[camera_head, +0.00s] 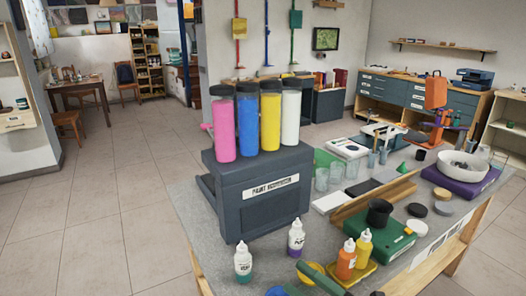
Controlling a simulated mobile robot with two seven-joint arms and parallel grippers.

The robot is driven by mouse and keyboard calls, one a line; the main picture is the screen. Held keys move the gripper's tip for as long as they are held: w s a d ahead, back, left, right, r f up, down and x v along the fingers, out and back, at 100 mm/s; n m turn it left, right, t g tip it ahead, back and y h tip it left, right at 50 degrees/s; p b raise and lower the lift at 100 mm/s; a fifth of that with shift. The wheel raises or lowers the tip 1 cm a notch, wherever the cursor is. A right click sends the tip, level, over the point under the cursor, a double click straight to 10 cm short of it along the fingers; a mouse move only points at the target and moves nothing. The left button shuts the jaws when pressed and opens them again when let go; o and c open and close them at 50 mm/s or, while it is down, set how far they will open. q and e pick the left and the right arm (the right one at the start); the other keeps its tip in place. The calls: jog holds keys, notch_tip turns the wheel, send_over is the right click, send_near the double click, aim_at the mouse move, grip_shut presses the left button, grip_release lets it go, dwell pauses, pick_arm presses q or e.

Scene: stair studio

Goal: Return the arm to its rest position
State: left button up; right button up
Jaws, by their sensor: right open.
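Most of the right arm is out of frame. My left gripper is not in view.
A dark paint dispenser (258,190) with coloured cylinders stands at the table's left. White-capped bottles (296,238) and orange and yellow bottles (346,262) stand near the gripper. A green case (375,240) and a white bowl (462,166) are to the right. Open floor (100,220) lies left.

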jog(key=s+d+f+m+t+h, duration=0.1)
jog(key=s+d+f+m+h, duration=0.15)
jog(key=f+m+h, duration=0.55)
jog(key=s+d+f+m+t+h, duration=0.1)
jog(key=s+d+f+m+h, duration=0.2)
jog(key=f+m, duration=0.55)
jog(key=s+d+f+m+g+h+p, duration=0.1)
jog(key=s+d+f+m+g+h, duration=0.2)
jog(key=s+f+m+g, duration=0.2)
jog(key=s+f+m, duration=0.3)
jog(key=s+f, duration=0.1)
jog(key=s, duration=0.1)
jog(key=shift+s+d+f+m, duration=0.15)
jog(key=shift+d+f+m, duration=0.15)
jog(key=shift+f+m, duration=0.05)
